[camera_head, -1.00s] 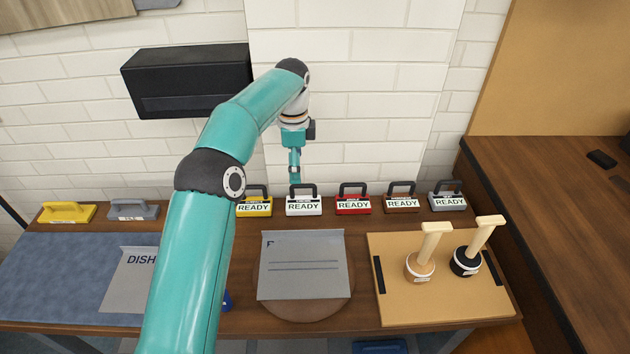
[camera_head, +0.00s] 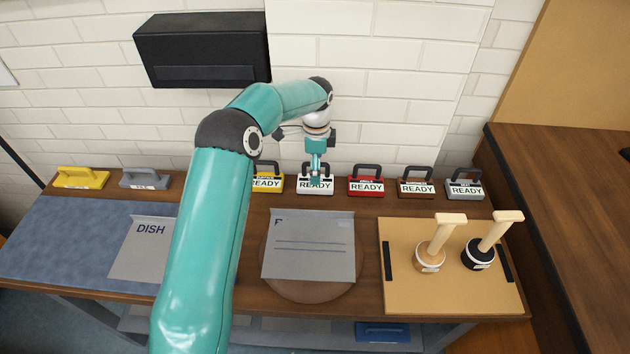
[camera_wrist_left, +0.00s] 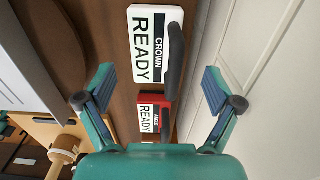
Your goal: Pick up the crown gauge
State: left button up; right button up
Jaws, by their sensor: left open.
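The crown gauge (camera_head: 303,190) is a white block with a dark handle and a READY label. It stands in the row at the back of the bench. In the left wrist view the crown gauge (camera_wrist_left: 144,45) shows its CROWN READY label, with the dark handle along its right side. My left gripper (camera_head: 315,178) is above it and overlaps its label in the head view. In the left wrist view the left gripper (camera_wrist_left: 157,88) is open, with nothing between its fingers. The gauge lies beyond the fingertips; contact is not visible. My right gripper is out of view.
A yellow gauge (camera_head: 266,184) stands left of the crown gauge and a red one (camera_head: 366,188) close on its right. Brown (camera_head: 416,189) and grey (camera_head: 465,190) gauges follow. The wall is close behind. A grey sheet (camera_head: 308,262) lies in front.

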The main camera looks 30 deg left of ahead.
aim_at(326, 187)
pick_arm(q)
jog(key=shift+s+f, duration=0.15)
jog(key=shift+f, duration=0.45)
notch_tip(326, 187, down, 3)
jog(key=shift+s+d+f+p, duration=0.1)
jog(key=shift+s+f+p, duration=0.1)
jog(key=shift+p, duration=0.55)
jog(key=shift+w+f, duration=0.1)
jog(key=shift+f, duration=0.25)
jog(key=c, duration=1.4)
